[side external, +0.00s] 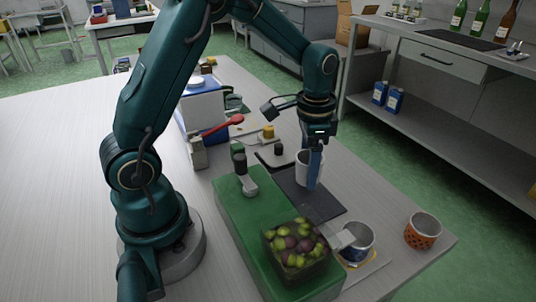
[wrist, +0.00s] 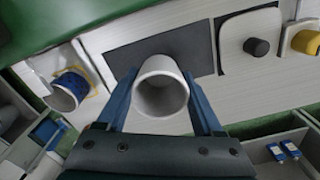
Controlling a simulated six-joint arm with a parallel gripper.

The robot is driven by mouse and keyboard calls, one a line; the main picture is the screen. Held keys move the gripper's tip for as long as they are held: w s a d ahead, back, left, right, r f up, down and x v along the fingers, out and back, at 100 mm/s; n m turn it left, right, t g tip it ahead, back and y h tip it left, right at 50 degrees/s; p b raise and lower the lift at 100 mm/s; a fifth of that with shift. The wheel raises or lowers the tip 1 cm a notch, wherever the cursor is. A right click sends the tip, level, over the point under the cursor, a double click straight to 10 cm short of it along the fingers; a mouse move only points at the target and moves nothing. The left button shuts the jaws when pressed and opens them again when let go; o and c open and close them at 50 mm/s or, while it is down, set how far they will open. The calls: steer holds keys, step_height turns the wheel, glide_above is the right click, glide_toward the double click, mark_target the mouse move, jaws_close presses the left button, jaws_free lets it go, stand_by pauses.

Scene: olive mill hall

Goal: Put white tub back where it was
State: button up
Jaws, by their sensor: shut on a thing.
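The white tub (side external: 302,170) is upright between the fingers of my gripper (side external: 313,172) in the side external view. In the wrist view the white tub (wrist: 161,68) shows its round open mouth, and it looks empty. The two blue fingers of my gripper (wrist: 161,98) press on it from either side. The tub is at the dark mat (side external: 318,206), over its far part; the mat also shows behind the tub in the wrist view (wrist: 120,56). I cannot tell whether the tub touches the mat or hangs just above it.
A green block (side external: 235,212) carries a clear box of olives (side external: 296,262). A small dark cylinder (side external: 278,149) and a yellow piece (side external: 268,131) lie beyond the mat.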

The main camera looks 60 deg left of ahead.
steer(key=shift+f, duration=1.85)
steer(key=shift+f, duration=0.15)
steer(key=o, duration=1.4)
steer(key=shift+o, duration=0.2)
step_height(320, 180, up, 12)
steer(key=s+d+r+n+t, duration=0.1)
steer(key=s+d+n+t, duration=0.1)
steer(key=s, duration=0.5)
steer(key=s+d+r+n+t, duration=0.2)
steer(key=s+t, duration=0.1)
steer(key=s, duration=0.4)
steer(key=shift+s+t, duration=0.15)
steer(key=shift+t, duration=0.15)
